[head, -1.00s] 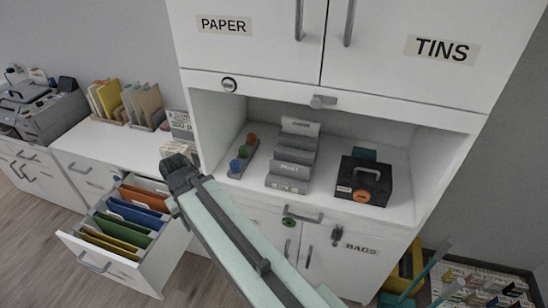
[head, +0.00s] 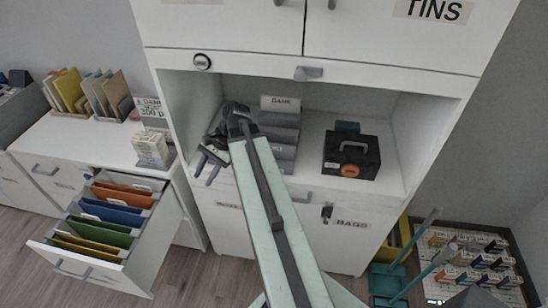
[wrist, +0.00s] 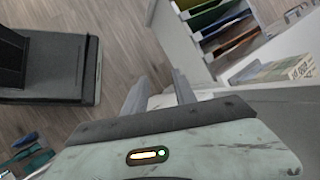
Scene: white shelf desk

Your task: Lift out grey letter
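A grey stepped rack (head: 286,137) with labelled tiers stands in the open shelf, partly hidden by my arm; its top label seems to read BANK. I cannot surely make out a grey letter in the rack or elsewhere. My gripper (head: 207,170) is in front of the shelf's left part, left of the rack, with fingers pointing down and apart.
An open drawer (head: 168,228) with coloured folders is at the left. A black box (head: 365,168) stands right of the rack. Packets (head: 150,148) stand on the left counter. A teal dustpan (head: 388,281) and a floor tray (head: 437,290) are at lower right.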

